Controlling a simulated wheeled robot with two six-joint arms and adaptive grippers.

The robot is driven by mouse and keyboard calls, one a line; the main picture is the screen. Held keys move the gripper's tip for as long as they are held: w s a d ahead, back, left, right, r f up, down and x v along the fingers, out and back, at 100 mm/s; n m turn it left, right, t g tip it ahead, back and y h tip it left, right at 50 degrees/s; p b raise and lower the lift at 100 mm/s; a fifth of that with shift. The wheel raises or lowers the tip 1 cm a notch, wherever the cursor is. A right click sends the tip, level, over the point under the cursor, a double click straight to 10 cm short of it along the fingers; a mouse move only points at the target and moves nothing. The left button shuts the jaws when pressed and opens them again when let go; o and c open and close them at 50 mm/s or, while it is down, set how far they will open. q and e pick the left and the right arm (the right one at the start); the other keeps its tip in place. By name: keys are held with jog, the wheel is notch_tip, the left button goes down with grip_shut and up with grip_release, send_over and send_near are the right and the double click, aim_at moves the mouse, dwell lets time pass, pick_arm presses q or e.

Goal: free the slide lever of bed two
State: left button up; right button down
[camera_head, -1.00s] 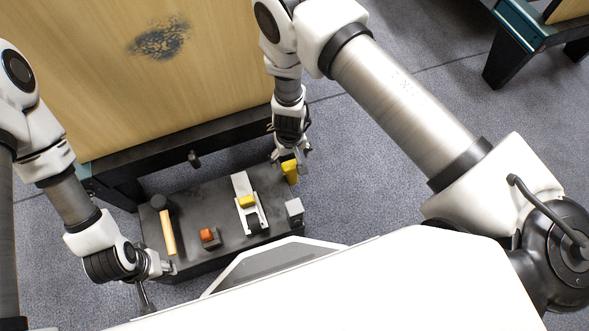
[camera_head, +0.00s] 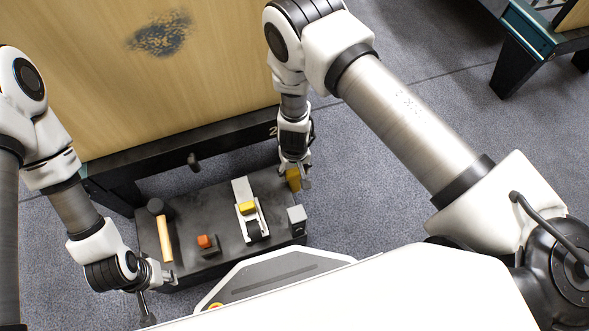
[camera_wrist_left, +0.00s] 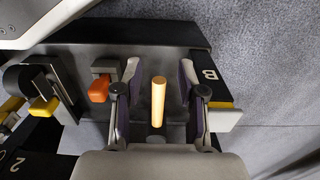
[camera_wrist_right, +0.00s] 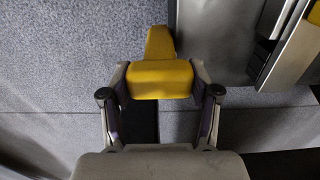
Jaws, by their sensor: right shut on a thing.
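A yellow grip (camera_head: 293,180) stands at the right end of the dark bench beside bed two. In the right wrist view it is a yellow block (camera_wrist_right: 160,79) with a tapered end. My right gripper (camera_head: 297,172) is shut on it, one finger on each side. Another yellow lever (camera_head: 248,207) sits in a light metal bracket on the bench. It also shows in the left wrist view (camera_wrist_left: 43,110). My left gripper (camera_head: 170,277) is open at the bench's front left edge. A pale wooden handle (camera_wrist_left: 158,100) lies between its spread fingers without visible contact.
Bed two's wooden panel (camera_head: 100,80) rises behind the bench (camera_head: 225,185). A hammer-like tool with a black head (camera_head: 156,206), an orange lever (camera_head: 206,241) and a grey block (camera_head: 297,215) are on the bench. Carpet (camera_head: 390,190) to the right is clear.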

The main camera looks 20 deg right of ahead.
jog(key=shift+s+r+p, duration=0.1)
jog(key=shift+s+p, duration=0.35)
jog(key=shift+p, duration=0.7)
jog(key=s+f+t+p, duration=0.1)
jog(key=s+p, duration=0.6)
jog(key=p, duration=0.8)
jog(key=shift+f+p, duration=0.35)
jog(key=shift+f, duration=0.5)
jog(key=shift+d, duration=0.1)
jog(key=shift+c, duration=1.2)
grip_release()
jog(key=shift+w, duration=0.2)
jog(key=shift+r, duration=0.15)
